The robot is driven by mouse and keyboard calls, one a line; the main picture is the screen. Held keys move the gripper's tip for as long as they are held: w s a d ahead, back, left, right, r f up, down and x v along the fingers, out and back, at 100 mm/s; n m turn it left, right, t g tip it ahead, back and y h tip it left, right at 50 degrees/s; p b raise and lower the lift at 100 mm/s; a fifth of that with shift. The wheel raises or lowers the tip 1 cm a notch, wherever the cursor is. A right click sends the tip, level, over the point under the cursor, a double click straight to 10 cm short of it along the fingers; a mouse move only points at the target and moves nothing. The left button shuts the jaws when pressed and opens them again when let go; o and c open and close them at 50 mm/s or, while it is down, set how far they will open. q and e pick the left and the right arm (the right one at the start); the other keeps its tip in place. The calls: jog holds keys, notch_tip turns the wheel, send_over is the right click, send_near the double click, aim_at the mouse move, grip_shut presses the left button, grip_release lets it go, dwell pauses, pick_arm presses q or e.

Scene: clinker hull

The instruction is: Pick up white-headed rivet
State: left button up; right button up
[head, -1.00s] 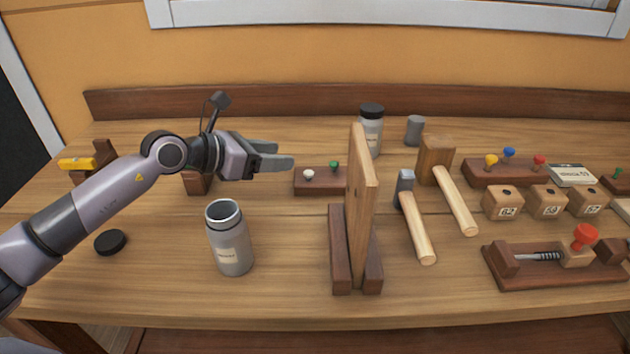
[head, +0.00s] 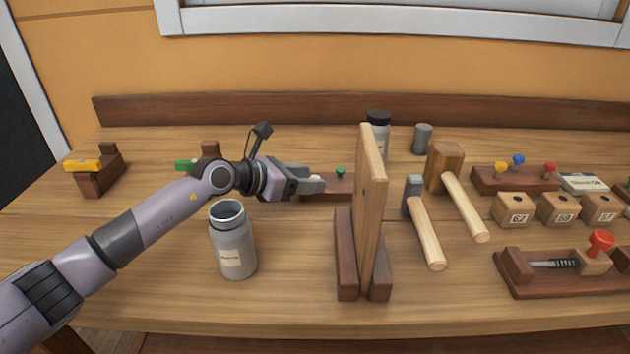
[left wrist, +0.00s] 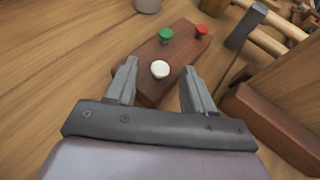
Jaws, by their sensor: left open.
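The white-headed rivet (left wrist: 160,69) stands upright in a dark wooden block (left wrist: 150,90) in the left wrist view, between and just beyond my open left fingertips. My left gripper (left wrist: 158,75) shows no contact with it there. In the head view my left gripper (head: 318,184) reaches to the left end of the block (head: 335,195), and a bit of the white head (head: 317,176) shows by the fingertips. A green-headed rivet (left wrist: 166,34) and a red-headed one (left wrist: 201,29) stand farther along the same block. My right gripper is not in view.
An upright wooden board in a stand (head: 370,210) rises just right of the block. An open grey canister (head: 233,245) stands in front of my left arm. Two hammers (head: 425,225) lie to the right, and a dark-lidded jar (head: 379,135) stands behind.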

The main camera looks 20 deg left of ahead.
pick_arm(q)
jog(key=shift+w+d+f, duration=0.1)
jog(key=shift+w+d, duration=0.05)
grip_shut()
notch_tip(320, 180, up, 20)
dwell(0.7)
